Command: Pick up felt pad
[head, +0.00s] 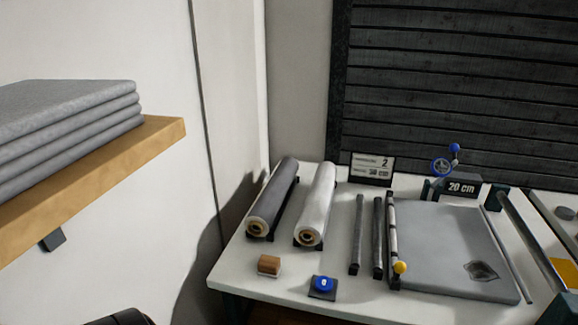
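I cannot tell for sure which thing is the felt pad. A small brown block (269,264) with a pale underside sits near the table's front left. A grey round piece (566,213) lies at the far right edge of the view. A stack of folded grey sheets (75,130) rests on a wooden shelf at the left. A dark rounded part at the bottom left seems to be mine; no fingers show there. Neither gripper is in view.
The white table (240,285) holds a dark roll (273,200), a white roll (317,205), thin bars, a blue button (323,285) and a grey board (450,240) with a dark patch. The wooden shelf (160,134) juts out at the left.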

